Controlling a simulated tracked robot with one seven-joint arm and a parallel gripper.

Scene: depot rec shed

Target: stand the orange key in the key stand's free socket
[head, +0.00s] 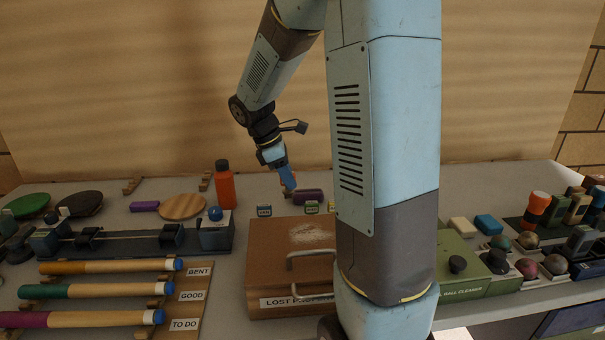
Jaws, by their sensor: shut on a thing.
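My gripper (285,178) points down above the table behind the wooden lost property box. I cannot make out the free socket.
The wooden box (265,279) with a metal handle stands in front of my gripper, partly behind my arm. An orange bottle (225,188) stands to the left. Striped-handled rods lie on a labelled rack (190,312) at front left. A green ball cleaner (463,277) is at right.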

